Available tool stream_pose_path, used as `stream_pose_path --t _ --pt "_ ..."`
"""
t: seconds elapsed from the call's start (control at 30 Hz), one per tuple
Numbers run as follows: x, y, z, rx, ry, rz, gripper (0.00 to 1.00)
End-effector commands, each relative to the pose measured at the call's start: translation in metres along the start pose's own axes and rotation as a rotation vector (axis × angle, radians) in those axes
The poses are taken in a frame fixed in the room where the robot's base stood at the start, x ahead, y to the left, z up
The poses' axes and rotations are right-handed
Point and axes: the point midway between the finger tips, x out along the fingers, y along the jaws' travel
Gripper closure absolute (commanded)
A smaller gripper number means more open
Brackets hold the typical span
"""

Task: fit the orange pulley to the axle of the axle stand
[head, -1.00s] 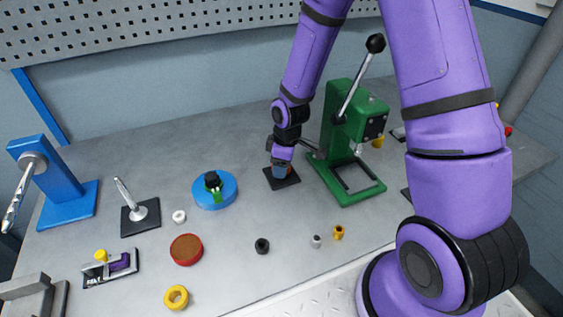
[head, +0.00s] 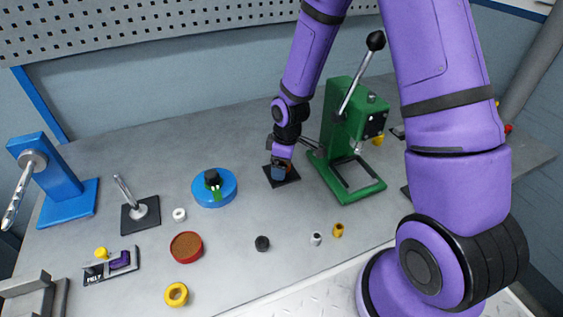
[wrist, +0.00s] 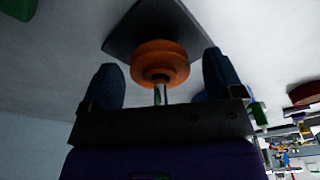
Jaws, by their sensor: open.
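The orange pulley (wrist: 160,62) is in the wrist view, around a thin upright axle (wrist: 160,95) whose end sticks out toward the camera. Behind it lies the dark square base of the axle stand (wrist: 128,30), also in the head view (head: 293,178). I cannot tell whether the pulley touches the base. My gripper (wrist: 160,72) is open, with one finger on each side of the pulley and visible gaps between. In the head view my gripper (head: 280,174) is low over the stand and hides most of the pulley and axle.
A green press (head: 345,150) stands close to the right of my gripper. A blue round fixture (head: 228,190) is to the left. A red-rimmed dish (head: 187,260), a black ring (head: 262,243) and small bushings (head: 338,230) lie nearer the front edge. Bench between them is clear.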

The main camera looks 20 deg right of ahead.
Motion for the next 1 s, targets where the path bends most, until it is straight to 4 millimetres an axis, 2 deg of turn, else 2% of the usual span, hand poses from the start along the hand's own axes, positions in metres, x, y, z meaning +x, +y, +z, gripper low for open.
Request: stream_pose_path --t 0.17,0.5,0.7,1.0 --pt "-0.013 0.001 0.000 0.001 0.002 0.003 0.13" --pt "-0.070 0.001 0.000 0.001 0.003 0.005 0.13" --pt "-0.096 0.001 0.000 0.002 0.001 0.003 0.13" --pt "-0.108 0.000 0.000 0.000 0.000 0.000 0.13"
